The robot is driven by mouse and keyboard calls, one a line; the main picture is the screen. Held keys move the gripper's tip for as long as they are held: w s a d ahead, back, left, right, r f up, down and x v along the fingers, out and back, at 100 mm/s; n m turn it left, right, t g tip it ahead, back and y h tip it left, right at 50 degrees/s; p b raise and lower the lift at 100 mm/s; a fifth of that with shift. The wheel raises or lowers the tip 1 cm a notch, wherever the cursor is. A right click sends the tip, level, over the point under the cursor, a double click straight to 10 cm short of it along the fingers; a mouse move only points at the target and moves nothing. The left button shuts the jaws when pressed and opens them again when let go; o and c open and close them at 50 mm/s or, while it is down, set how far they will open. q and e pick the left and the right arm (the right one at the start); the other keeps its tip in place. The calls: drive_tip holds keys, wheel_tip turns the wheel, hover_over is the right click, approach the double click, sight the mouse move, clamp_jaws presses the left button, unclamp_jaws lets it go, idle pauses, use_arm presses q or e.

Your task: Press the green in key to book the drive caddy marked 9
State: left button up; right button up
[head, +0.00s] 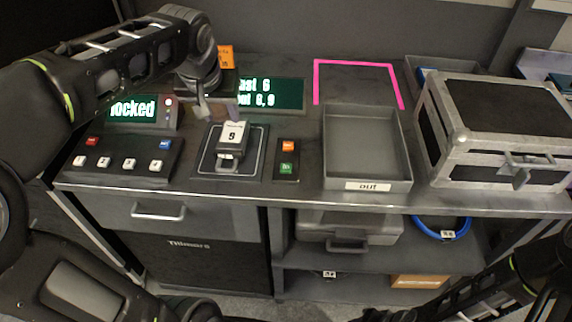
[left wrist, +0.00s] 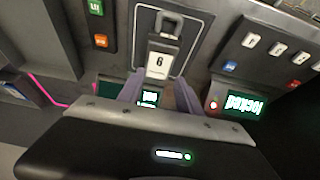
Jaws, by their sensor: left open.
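The drive caddy marked 9 (head: 232,134) sits on a dark pad (head: 250,163) on the bench. In the left wrist view the caddy (left wrist: 162,62) appears upside down, so its label looks like a 6. The green in key (head: 286,168) is on a small key plate right of the pad, below an orange key (head: 288,147). The green key also shows in the left wrist view (left wrist: 96,8). My left gripper (head: 203,108) is open and empty, above and behind the caddy; its fingers (left wrist: 159,94) show apart. My right gripper is not in view.
A display reading "locked" (head: 133,108) stands behind a panel with several keys (head: 125,160). Another display (head: 270,93) is partly hidden by my left arm. An out tray (head: 367,185) and a metal-edged case (head: 500,130) stand to the right. Pink tape (head: 355,64) marks bare bench behind the tray.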

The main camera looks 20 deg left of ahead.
use_arm(q)
clamp_jaws()
idle(1.0)
